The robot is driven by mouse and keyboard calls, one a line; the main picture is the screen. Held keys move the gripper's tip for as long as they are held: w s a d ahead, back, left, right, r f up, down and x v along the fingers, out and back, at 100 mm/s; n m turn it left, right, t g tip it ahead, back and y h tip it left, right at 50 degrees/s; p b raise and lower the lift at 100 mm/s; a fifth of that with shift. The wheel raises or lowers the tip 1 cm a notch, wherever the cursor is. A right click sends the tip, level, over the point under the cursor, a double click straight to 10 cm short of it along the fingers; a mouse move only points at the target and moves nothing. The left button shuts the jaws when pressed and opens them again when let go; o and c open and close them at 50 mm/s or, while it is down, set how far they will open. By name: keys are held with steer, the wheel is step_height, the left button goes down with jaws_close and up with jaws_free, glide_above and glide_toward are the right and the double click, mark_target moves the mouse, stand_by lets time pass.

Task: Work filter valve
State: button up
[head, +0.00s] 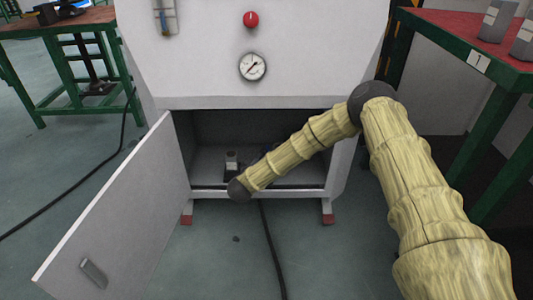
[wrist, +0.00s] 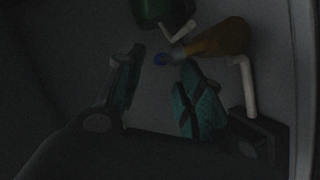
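The wrist view is very dark. My gripper (wrist: 161,62) is open there, with its two teal-padded fingers apart and nothing clearly held between them. A dark green cylinder (wrist: 152,11) with a pale bent lever or pipe (wrist: 180,31) is at the top. In the head view my arm reaches into the open lower compartment of the white cabinet (head: 185,75); the gripper is hidden there.
The cabinet door (head: 115,215) is swung open to the left. A small grey-and-black part (head: 232,160) stands inside the compartment. A white vertical pipe (wrist: 247,88) is right of my fingers. Green-framed tables stand left (head: 70,32) and right (head: 515,80). A black cable (head: 268,245) crosses the floor.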

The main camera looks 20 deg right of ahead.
mark_target(268, 148)
steer(key=b+x, duration=0.3)
steer(key=x, duration=0.3)
steer(key=shift+w+f, duration=0.1)
steer(key=shift+f, duration=0.15)
steer(key=shift+w+d+b, duration=0.3)
steer(key=shift+w+d, duration=0.1)
steer(key=shift+w, duration=0.15)
jaws_close()
